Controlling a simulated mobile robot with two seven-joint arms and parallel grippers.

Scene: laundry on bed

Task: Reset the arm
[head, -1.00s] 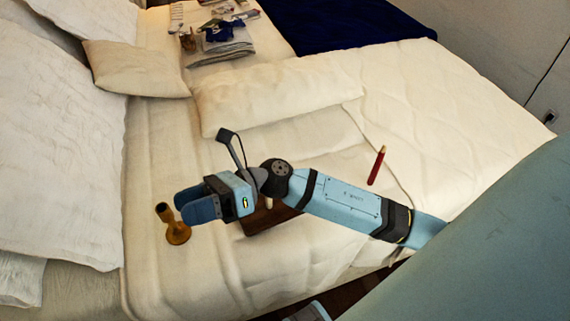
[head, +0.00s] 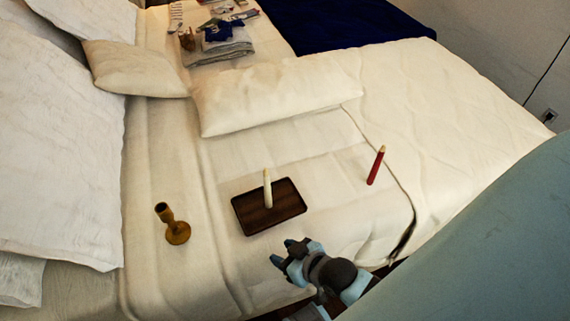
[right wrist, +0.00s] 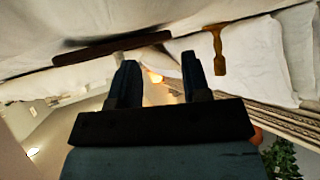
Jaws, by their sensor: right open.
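My right gripper (head: 283,253) is near the front edge of the bed in the head view, in front of a dark brown tray (head: 246,217). In the right wrist view its two fingers (right wrist: 158,78) stand apart with nothing between them. A white candle (head: 267,188) stands upright on the tray. A red candle (head: 376,166) stands on the bed to the right. My left gripper is not in view.
The bed (head: 300,155) has a cream cover. A long cream pillow (head: 275,95) lies behind the tray, and large white pillows (head: 65,150) lie at the left. Folded cloth (head: 218,48) and a dark blue blanket (head: 350,25) lie at the back.

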